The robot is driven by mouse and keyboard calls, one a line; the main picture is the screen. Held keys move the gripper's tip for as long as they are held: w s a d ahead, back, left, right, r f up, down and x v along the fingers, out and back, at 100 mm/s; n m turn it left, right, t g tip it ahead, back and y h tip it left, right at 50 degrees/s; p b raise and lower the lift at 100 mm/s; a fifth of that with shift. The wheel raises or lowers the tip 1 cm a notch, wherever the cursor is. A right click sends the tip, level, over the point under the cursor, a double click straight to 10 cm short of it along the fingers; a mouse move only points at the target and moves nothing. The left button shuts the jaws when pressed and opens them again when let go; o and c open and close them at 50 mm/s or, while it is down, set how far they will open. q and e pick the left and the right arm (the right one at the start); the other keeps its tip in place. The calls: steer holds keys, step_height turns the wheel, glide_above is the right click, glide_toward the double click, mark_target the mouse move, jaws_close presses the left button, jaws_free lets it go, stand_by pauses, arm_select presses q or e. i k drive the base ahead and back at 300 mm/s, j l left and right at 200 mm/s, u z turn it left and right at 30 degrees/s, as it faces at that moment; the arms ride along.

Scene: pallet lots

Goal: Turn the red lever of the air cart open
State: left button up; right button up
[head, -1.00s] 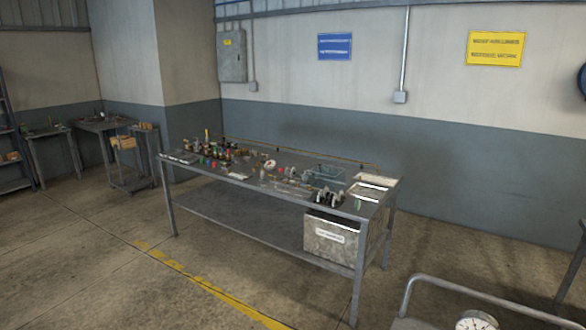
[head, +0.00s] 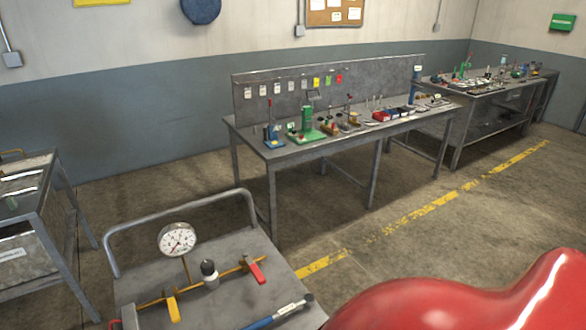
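The air cart (head: 215,255) is at the bottom left of the head view, a grey flat top with a bent tube handle. On it a brass-coloured pipe carries a red lever (head: 257,271) at its right end and a yellow lever (head: 173,306) at its left. A round white gauge (head: 177,240) stands on a stem behind the pipe. A grey knob-like fitting (head: 209,273) sits between the levers. A blue-handled tool (head: 279,313) lies at the cart's front edge. Neither of my grippers shows.
A large glossy red shape (head: 470,300) fills the bottom right and hides the floor there. A workbench (head: 300,153) with small devices stands behind the cart. Another bench (head: 25,165) is at the left, and one more (head: 470,105) at the back right. Concrete floor is open at the right.

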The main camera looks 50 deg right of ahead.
mark_target(254, 267)
steer(key=k+z, duration=0.1)
steer(key=z, duration=1.1)
steer(key=i+j+u, duration=0.1)
steer(key=i+u, duration=0.15)
steer(key=u, duration=0.2)
